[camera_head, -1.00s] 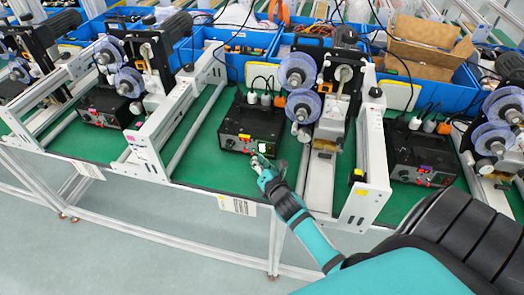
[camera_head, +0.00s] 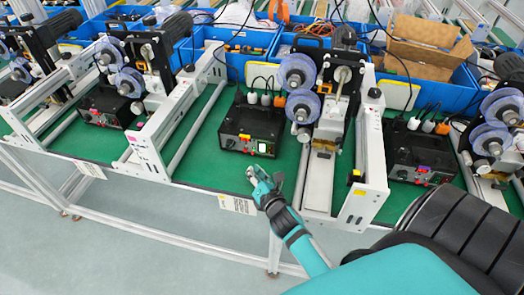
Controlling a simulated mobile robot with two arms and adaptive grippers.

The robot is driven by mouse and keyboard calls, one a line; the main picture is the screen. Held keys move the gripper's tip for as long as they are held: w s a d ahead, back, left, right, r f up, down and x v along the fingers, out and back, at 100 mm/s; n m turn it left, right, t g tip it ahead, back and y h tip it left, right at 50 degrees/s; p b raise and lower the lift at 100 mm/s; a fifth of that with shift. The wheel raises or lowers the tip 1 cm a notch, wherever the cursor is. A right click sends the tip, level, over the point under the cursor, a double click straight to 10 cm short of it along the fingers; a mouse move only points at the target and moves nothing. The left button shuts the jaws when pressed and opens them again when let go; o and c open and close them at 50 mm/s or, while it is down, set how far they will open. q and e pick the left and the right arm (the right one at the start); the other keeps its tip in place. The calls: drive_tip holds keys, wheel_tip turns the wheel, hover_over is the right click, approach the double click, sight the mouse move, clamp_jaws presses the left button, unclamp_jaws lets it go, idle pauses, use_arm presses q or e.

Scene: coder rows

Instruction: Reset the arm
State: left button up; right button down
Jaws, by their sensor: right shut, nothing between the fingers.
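My right arm comes in from the lower right in teal and black. My right gripper (camera_head: 263,174) is shut and empty, over the front edge of the green bench top. It is in front of and apart from a black control box (camera_head: 247,130) with a small lit display and a red mark on its front. My left gripper is not in view.
Machines with blue-purple reels (camera_head: 298,71) stand in a row on the green bench (camera_head: 205,150). White metal rails (camera_head: 375,165) stand out right of my gripper. Blue bins (camera_head: 455,95) and a cardboard box (camera_head: 420,45) are behind. Grey floor (camera_head: 150,215) lies in front.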

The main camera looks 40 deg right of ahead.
idle(0.4)
drive_tip(key=shift+s+d+m+g, duration=0.1)
drive_tip(key=shift+s+m+g, duration=0.25)
drive_tip(key=shift+m, duration=0.35)
drive_tip(key=s+m+g, duration=0.1)
drive_tip(key=m, duration=0.1)
drive_tip(key=s+m+g, duration=0.1)
drive_tip(key=s+m, duration=0.1)
drive_tip(key=m, duration=0.1)
drive_tip(key=shift+s+f, duration=0.1)
drive_tip(key=shift+f, duration=0.1)
drive_tip(key=s+a+r+m+g+y, duration=0.15)
drive_tip(key=s+a+m+g, duration=0.3)
drive_tip(key=s+m, duration=0.5)
drive_tip(key=s+a+m+g+y, duration=0.2)
drive_tip(key=s+a+m+g, duration=0.35)
drive_tip(key=s, duration=0.65)
wheel_tip(320, 180, down, 25)
drive_tip(key=m, duration=0.2)
drive_tip(key=s+d+f+g, duration=0.1)
drive_tip(key=s+d+f, duration=0.1)
drive_tip(key=s+f, duration=1.5)
drive_tip(key=shift+s+d+f+n+b, duration=0.2)
drive_tip(key=shift+d+f+n+b, duration=0.15)
drive_tip(key=shift+f, duration=0.3)
